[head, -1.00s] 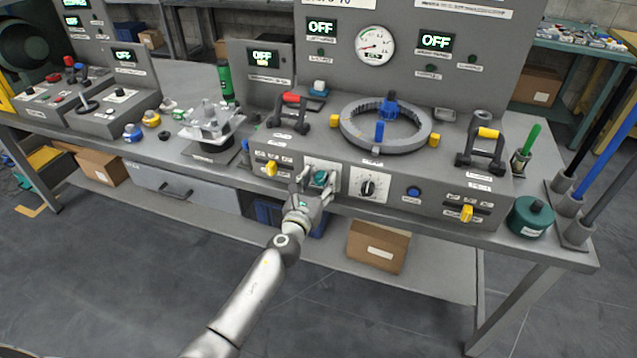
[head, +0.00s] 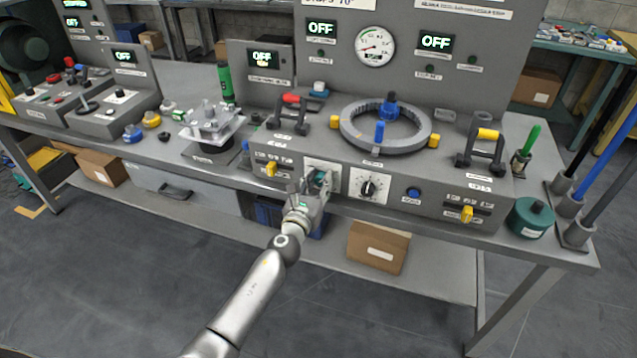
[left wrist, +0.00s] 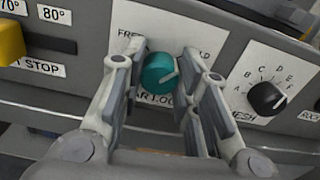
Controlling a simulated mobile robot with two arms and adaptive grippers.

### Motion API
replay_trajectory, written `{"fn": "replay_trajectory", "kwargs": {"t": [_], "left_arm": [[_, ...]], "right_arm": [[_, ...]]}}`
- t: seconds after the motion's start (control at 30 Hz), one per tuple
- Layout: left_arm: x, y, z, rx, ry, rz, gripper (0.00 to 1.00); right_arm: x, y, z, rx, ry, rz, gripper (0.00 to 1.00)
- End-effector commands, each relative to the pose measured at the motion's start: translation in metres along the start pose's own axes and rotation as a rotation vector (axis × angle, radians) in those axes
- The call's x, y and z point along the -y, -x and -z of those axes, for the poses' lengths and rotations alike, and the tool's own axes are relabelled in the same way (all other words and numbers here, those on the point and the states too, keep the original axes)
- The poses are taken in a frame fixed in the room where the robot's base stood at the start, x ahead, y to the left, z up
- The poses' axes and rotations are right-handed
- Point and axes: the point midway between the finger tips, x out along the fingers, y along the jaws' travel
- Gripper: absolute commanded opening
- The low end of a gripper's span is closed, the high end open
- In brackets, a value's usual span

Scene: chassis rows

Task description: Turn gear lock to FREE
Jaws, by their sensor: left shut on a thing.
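The gear lock is a round teal knob (left wrist: 158,68) on a white plate (left wrist: 196,24) on the front of the grey console. In the left wrist view a light pointer line on the knob slants to the right, toward the partly hidden label ending in "LD". The FREE label (left wrist: 131,37) is at the knob's upper left, partly covered by a finger. My left gripper (head: 314,184) is shut on the knob, one finger on each side. The knob shows only in part between the fingers in the head view. My right gripper is not in view.
A black rotary dial (left wrist: 267,98) with letters sits just right of the knob. A yellow lever (head: 271,170) is to its left. A blue button (head: 414,192) and another yellow lever (head: 467,213) are farther right. A ring fixture (head: 349,132) stands above on the console.

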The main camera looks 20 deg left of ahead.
Motion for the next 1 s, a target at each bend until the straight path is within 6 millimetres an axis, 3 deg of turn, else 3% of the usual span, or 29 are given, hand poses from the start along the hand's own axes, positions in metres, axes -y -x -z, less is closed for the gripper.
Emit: {"fn": "replay_trajectory", "kwargs": {"t": [1.0], "left_arm": [[-0.003, 0.0, 0.001, 0.002, 0.898, 0.0, 0.06]], "right_arm": [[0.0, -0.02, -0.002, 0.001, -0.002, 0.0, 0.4]]}}
